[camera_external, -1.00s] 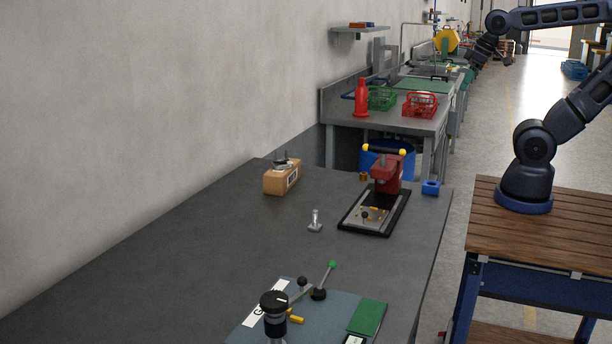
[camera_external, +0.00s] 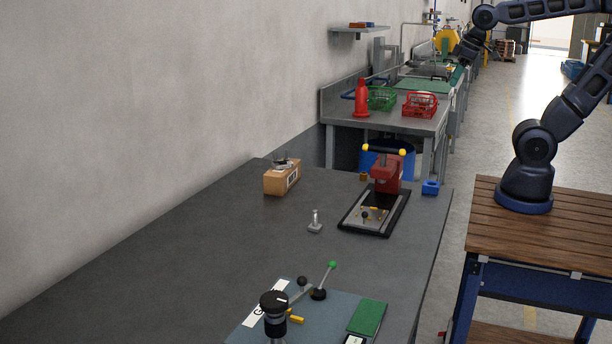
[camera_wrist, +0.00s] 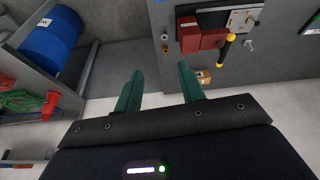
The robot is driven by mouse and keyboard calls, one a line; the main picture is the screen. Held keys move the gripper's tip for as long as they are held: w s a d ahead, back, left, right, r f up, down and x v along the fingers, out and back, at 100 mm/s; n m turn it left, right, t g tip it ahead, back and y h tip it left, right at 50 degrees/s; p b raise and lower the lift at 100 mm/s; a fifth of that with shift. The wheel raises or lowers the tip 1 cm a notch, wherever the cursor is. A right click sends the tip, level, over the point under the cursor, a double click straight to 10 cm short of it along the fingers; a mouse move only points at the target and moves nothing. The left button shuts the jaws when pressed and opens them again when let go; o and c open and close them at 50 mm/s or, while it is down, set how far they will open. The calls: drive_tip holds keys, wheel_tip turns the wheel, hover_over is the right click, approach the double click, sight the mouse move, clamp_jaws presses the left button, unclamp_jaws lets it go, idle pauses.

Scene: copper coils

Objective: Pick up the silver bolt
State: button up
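The silver bolt (camera_external: 315,222) stands upright, head down, on the dark grey table in the external view, left of the red press.
The red press (camera_external: 387,172) with yellow-tipped handle stands beside the bolt. A fixture with a green-knobbed lever (camera_external: 325,280) is in front. The table's left part is clear.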

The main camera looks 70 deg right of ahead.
drive_tip(key=w+a+n+g, duration=0.1)
drive_tip(key=w+a+n, duration=0.1)
drive_tip(key=w+a, duration=0.3)
drive_tip(key=w+a+n, duration=0.2)
drive_tip(key=w+a, duration=0.1)
drive_tip(key=w, duration=0.4)
drive_tip(key=n+g, duration=0.3)
drive_tip(key=n, duration=0.6)
hover_over(315, 211)
drive_tip(key=f, duration=2.3)
drive_tip(key=shift+s+d+f, duration=0.15)
drive_tip(key=shift+d+f, duration=0.1)
drive_tip(key=shift+f, duration=0.05)
drive_tip(key=shift+n, duration=0.3)
wheel_tip(315, 211, down, 5)
drive_tip(key=shift+a+f, duration=0.1)
drive_tip(key=shift+f, duration=0.1)
drive_tip(key=shift+w+f, duration=0.15)
drive_tip(key=shift+f, duration=1.25)
drive_tip(key=shift+w+f, duration=0.1)
drive_tip(key=shift+f, duration=1.25)
clamp_jaws()
